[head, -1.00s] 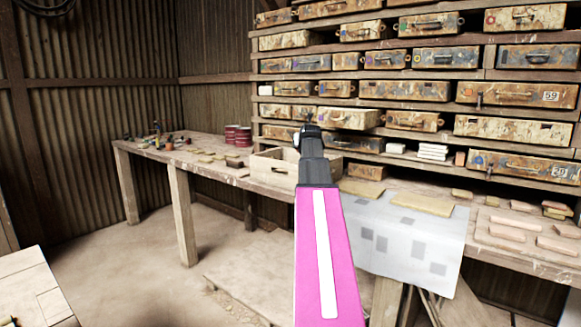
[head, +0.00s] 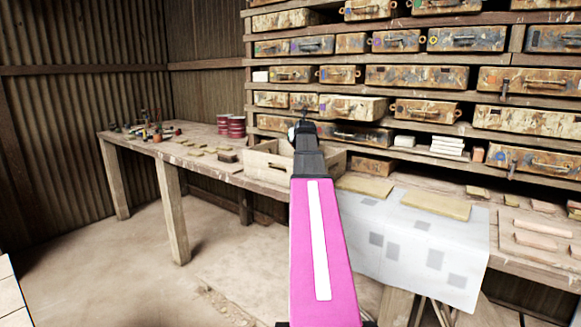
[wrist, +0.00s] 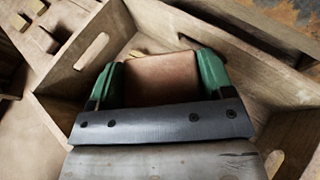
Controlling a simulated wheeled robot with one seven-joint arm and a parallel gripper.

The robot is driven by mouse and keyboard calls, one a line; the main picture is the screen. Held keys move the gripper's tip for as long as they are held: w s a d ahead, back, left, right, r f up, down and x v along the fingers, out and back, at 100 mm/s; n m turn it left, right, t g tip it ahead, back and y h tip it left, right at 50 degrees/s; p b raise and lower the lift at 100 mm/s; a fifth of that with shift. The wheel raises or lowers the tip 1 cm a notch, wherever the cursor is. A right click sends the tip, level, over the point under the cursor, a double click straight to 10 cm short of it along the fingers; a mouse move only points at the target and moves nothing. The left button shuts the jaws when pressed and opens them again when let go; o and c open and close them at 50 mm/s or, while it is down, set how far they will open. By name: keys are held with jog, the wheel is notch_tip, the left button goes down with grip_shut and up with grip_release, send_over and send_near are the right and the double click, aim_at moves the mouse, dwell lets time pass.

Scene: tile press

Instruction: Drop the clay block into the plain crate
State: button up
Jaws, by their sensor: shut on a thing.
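My gripper (wrist: 160,72) has green fingers, which are shut on the clay block (wrist: 160,82), a reddish-brown block, in the wrist view. The block is held over the open inside of the plain crate, a bare wooden box whose wall with a handle slot shows in the wrist view (wrist: 118,28). In the head view the crate (head: 262,172) stands on the bench, partly behind my arm. There my arm hides the clay block and most of the gripper. How high the block is above the crate floor, I cannot tell.
The wooden bench (head: 195,168) runs along the wall, with red tins (head: 231,126) and small tiles left of the crate. A white patterned cloth (head: 412,248) with tan slabs lies to its right. Shelves of worn drawers (head: 420,76) rise behind.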

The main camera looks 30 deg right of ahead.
jog(key=shift+f, duration=1.25)
jog(key=o, duration=1.1)
jog(key=shift+c, duration=0.2)
jog(key=shift+s, duration=0.1)
jog(key=v, duration=1)
jog(key=shift+s+r, duration=0.25)
jog(key=shift+s, duration=0.05)
jog(key=shift+a, duration=0.15)
